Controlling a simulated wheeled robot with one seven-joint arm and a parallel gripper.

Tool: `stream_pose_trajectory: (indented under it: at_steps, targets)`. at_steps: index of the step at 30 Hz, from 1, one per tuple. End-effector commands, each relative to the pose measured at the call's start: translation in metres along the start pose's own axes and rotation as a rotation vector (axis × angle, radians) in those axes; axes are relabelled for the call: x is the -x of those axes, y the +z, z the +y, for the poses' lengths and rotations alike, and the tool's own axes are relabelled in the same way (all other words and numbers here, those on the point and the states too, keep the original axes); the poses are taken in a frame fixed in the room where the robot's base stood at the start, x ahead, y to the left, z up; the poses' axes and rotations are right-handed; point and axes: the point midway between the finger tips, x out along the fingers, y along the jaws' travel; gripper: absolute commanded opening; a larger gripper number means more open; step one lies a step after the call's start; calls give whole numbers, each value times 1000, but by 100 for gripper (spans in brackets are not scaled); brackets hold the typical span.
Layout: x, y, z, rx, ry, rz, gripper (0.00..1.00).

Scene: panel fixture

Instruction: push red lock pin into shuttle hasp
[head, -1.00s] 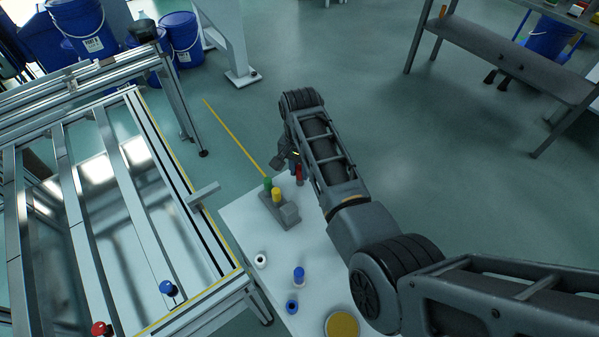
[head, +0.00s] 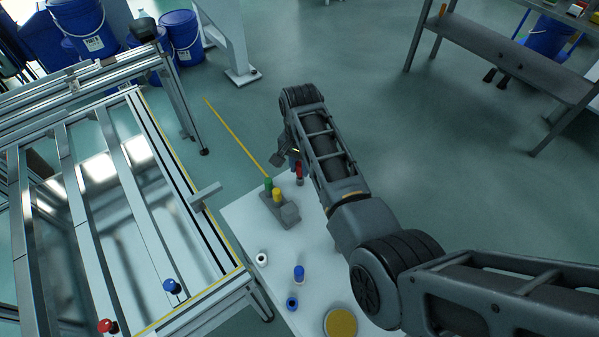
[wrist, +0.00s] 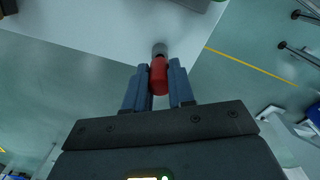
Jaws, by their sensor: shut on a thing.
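The red lock pin (wrist: 158,76) is between the two blue-grey fingers of my gripper (wrist: 159,88) in the wrist view. Its grey end sticks out beyond the fingertips, over the white table. In the head view the red pin (head: 299,169) shows beside my gripper (head: 294,160), above the table's far end. The gripper is shut on it. I cannot tell for sure which part is the shuttle hasp. The panel fixture (head: 183,225) at left bears a blue knob (head: 172,286) and a red knob (head: 107,326) near its front.
A grey block (head: 289,214) with a green and a yellow peg stands on the white table (head: 240,212), close to the pin. A white ring (head: 262,258), a blue-topped cylinder (head: 299,274) and a yellow disc (head: 341,323) lie nearer. A grey bar (head: 205,194) juts from the fixture.

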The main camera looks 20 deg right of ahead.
Motion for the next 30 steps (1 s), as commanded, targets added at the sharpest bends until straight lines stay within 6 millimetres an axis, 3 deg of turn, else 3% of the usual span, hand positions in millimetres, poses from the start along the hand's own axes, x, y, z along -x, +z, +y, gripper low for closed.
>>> stream_pose_trajectory:
  at_steps: [30]
  targets:
    - [14, 0, 0, 0, 0, 0, 0]
